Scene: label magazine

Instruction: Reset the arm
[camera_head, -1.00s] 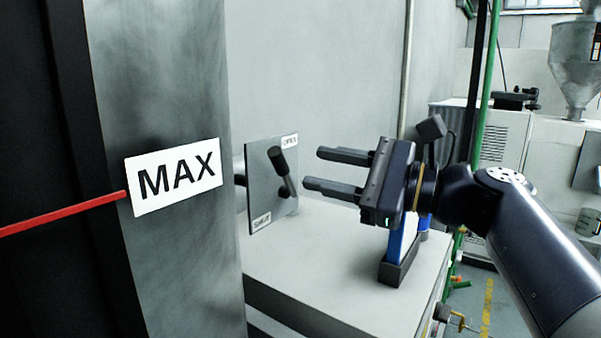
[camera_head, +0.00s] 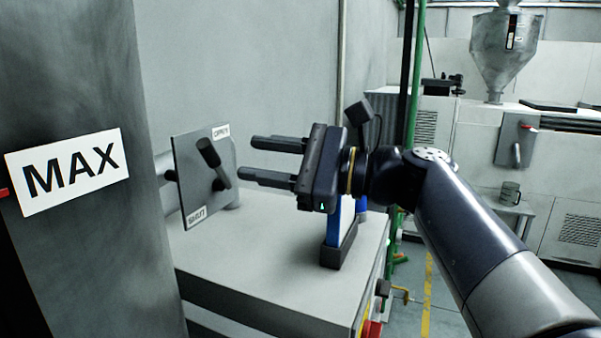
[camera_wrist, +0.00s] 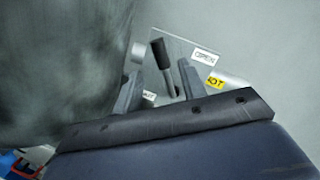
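My gripper (camera_head: 275,163) is open and empty, its two fingers apart and pointing left in the head view. It is to the right of a grey plate (camera_head: 184,160) with a black-handled lever (camera_head: 214,163), with a gap between the fingertips and the lever. The plate carries an OPEN label (camera_head: 220,132) at its top and a SHUT label (camera_head: 196,216) at its bottom. The wrist view shows the lever (camera_wrist: 161,54) beyond the fingers, along with the OPEN label (camera_wrist: 205,56).
A grey column with a MAX label (camera_head: 68,172) stands at the left. A grey bench (camera_head: 262,273) lies below my gripper, with a blue and black holder (camera_head: 338,255) on it.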

